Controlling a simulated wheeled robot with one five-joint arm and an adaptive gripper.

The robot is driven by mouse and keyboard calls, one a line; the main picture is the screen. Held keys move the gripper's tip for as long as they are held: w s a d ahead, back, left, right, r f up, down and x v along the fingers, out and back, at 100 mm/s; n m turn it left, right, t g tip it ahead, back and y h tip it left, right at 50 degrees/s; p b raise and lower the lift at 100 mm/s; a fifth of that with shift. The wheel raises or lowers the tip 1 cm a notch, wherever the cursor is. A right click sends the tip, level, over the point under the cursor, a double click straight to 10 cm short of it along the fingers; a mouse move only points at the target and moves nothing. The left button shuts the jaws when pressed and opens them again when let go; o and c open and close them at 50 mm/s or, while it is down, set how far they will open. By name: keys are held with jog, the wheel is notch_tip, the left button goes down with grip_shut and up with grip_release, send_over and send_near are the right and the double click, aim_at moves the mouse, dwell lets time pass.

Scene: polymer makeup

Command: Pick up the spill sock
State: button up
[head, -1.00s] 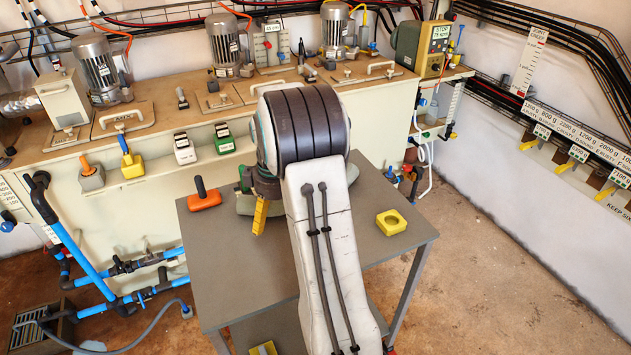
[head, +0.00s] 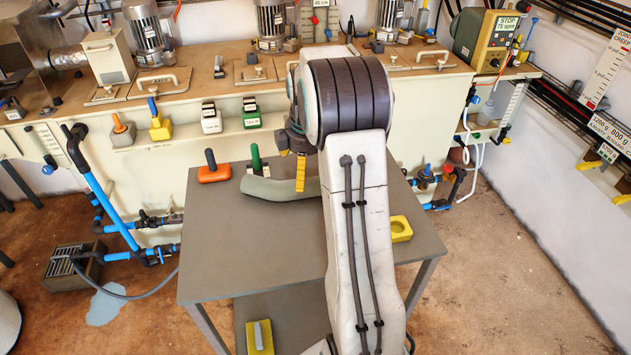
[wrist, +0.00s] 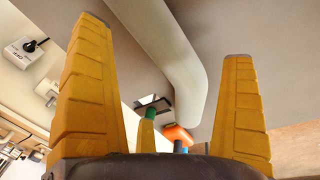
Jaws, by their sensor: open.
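The spill sock is a grey-green bent tube (head: 280,188) lying on the grey table, near its back edge. Its right part is hidden behind my arm in the head view. My gripper (head: 300,184) is at the sock's visible right part, with one yellow finger showing in front of it. In the wrist view my gripper (wrist: 163,38) is open, its two yellow fingers wide apart. The sock (wrist: 170,50) shows between and beyond them, bending downward in the picture. Nothing is held. I cannot tell whether a finger touches the sock.
An orange block with a dark handle (head: 214,174) and a green-handled thing (head: 256,160) stand close to the sock. A yellow block with a round hollow (head: 400,228) lies right of my arm. The table's front left (head: 240,250) is clear. A bench with motors stands behind.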

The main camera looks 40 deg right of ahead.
jog(key=n, duration=0.4)
jog(key=shift+f, duration=0.1)
jog(key=shift+w+d+f+p, duration=0.1)
jog(key=shift+w+f+p, duration=0.1)
jog(key=shift+f, duration=1)
jog(key=shift+w+d+f+p, duration=0.15)
jog(key=shift+w+f+p, duration=0.1)
jog(key=shift+f, duration=0.9)
jog(key=shift+w+d+f+p, duration=0.1)
jog(key=shift+w+f+p, duration=0.1)
jog(key=shift+f, duration=1)
jog(key=shift+c, duration=0.5)
jog(key=c, duration=1.2)
